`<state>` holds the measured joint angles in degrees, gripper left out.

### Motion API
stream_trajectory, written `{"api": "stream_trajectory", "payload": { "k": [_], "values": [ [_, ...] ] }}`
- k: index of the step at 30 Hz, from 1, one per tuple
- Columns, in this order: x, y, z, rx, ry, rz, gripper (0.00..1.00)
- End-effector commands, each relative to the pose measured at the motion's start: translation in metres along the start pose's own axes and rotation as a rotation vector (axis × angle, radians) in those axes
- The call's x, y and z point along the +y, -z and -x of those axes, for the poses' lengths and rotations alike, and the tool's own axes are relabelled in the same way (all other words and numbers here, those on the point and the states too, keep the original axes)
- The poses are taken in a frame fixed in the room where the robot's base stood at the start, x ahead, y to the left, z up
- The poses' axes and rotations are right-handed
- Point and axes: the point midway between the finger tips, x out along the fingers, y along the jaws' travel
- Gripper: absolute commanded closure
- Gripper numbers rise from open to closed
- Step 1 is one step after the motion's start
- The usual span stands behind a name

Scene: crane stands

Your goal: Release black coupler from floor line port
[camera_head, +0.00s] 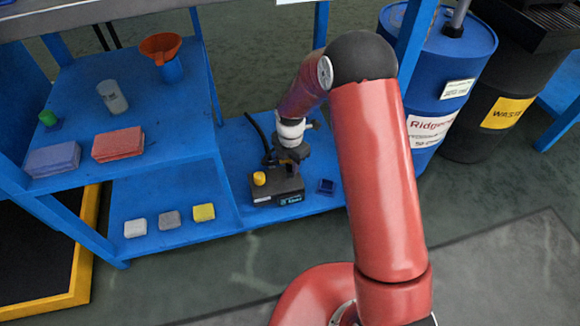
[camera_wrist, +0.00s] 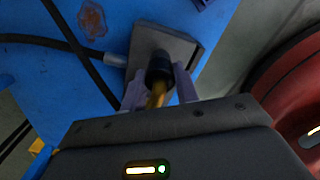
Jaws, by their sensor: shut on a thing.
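In the wrist view, the black coupler (camera_wrist: 159,68) sits between the two purple-grey fingers of my gripper (camera_wrist: 159,88), which is shut on it. The coupler is against a grey port block (camera_wrist: 180,40); I cannot tell whether it is still seated there. A yellow-orange piece (camera_wrist: 156,97) shows beside the coupler, toward the wrist. In the head view, my gripper (camera_head: 291,152) points down at a dark unit (camera_head: 277,190) with a yellow knob (camera_head: 259,178) on the lower blue shelf. The coupler is not clear in that view.
Black hoses (camera_wrist: 75,45) run beside the block in the wrist view. Shelf posts and a blue drum (camera_head: 440,80) stand near my arm.

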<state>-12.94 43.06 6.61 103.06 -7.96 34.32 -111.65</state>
Motion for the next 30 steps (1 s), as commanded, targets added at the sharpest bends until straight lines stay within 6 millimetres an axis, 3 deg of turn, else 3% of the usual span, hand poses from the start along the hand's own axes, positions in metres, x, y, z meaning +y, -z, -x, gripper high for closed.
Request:
{"api": "stream_trajectory", "payload": {
  "k": [21, 30],
  "values": [
    [0.0, 0.0, 0.039, -0.001, -0.001, 0.001, 0.95],
    [0.0, 0.0, 0.043, 0.0, 0.0, 0.001, 0.95]
  ]
}}
